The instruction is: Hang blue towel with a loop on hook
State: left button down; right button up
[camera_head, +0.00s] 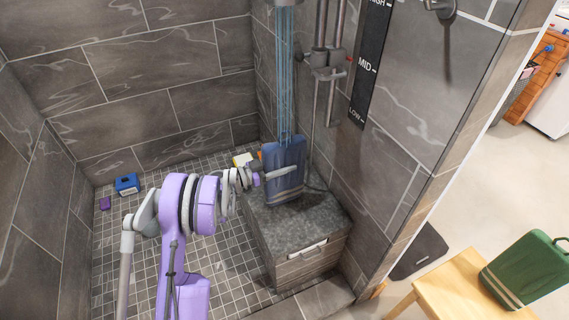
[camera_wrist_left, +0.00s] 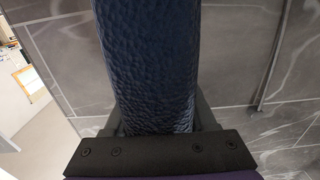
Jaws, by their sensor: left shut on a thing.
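The blue towel (camera_head: 287,160), with pale stripes near its lower end, is upright above the stone bench in the shower. My left gripper (camera_head: 278,174) is shut on it from the left. In the left wrist view the towel's dark blue textured cloth (camera_wrist_left: 150,65) fills the middle, between the fingers (camera_wrist_left: 158,118). The towel's loop cannot be made out clearly. A metal wall fixture (camera_head: 440,8), perhaps the hook, shows at the top right and is cut off by the picture's edge. My right gripper is not in view.
Thin blue water streams (camera_head: 285,70) fall onto the towel's top. The bench (camera_head: 310,225) stands below it, beside a shower rail (camera_head: 332,70). A green towel (camera_head: 525,268) with a loop is on a wooden stool (camera_head: 455,290). A blue box (camera_head: 127,184) sits on the tiled floor.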

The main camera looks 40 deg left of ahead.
pick_arm(q)
jog(key=shift+c, duration=1)
grip_release()
jog(key=shift+f, duration=0.1)
jog(key=p+v, duration=0.1)
jog(key=v, duration=0.9)
jog(key=shift+s+a+f, duration=0.2)
jog(key=shift+s+f, duration=0.1)
jog(key=shift+s, duration=0.05)
